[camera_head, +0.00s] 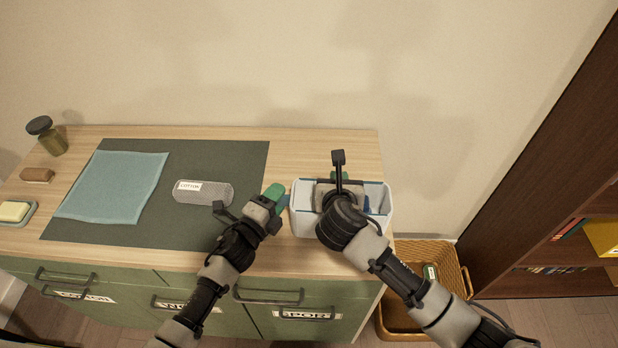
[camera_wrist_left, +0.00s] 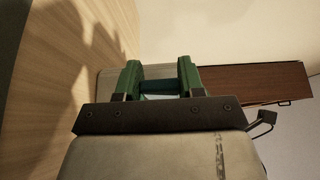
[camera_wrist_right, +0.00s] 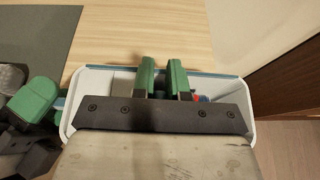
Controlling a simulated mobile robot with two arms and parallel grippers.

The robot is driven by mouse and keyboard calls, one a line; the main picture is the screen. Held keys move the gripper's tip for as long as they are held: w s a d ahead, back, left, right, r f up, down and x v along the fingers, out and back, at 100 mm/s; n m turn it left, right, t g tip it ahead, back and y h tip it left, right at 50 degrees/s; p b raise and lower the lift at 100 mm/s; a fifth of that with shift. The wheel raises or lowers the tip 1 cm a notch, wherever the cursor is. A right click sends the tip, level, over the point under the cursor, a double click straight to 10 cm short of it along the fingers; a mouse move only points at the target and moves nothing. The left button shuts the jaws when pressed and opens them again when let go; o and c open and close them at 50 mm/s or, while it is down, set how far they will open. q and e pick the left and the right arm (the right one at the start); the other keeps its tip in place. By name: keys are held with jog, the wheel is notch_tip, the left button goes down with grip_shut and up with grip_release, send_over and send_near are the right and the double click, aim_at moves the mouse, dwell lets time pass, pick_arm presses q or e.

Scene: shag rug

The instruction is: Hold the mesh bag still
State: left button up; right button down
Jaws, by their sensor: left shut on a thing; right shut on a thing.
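A grey mesh roll (camera_head: 205,192) with a white COTTON label lies on the dark mat (camera_head: 110,228); it looks like the mesh bag. Neither gripper touches it. My left gripper (camera_head: 276,193) is to its right, at the left end of a white bin (camera_head: 300,222) with a blue rim. Its green fingers are shut on a dark blue part (camera_wrist_left: 158,86) there, seemingly the bin's handle. My right gripper (camera_wrist_right: 163,78) reaches down into the bin, its fingers shut with a narrow gap. What it holds is hidden. A grey item (camera_wrist_right: 122,84) lies beside its fingers.
A blue cloth (camera_head: 112,185) lies on the mat. A brown block (camera_head: 37,175), soap dish (camera_head: 15,212) and bottle (camera_head: 48,137) stand at far left. A wicker basket (camera_head: 448,262) is below, right of the counter. A dark bookshelf (camera_head: 540,190) stands at right.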

aim_at(384, 193)
jog(key=d, duration=1.1)
jog(key=shift+s, duration=0.2)
jog(key=c, duration=1.1)
grip_release()
jog(key=shift+a, duration=0.1)
jog(key=v, duration=1.2)
pick_arm(q)
jog(key=o, duration=1.1)
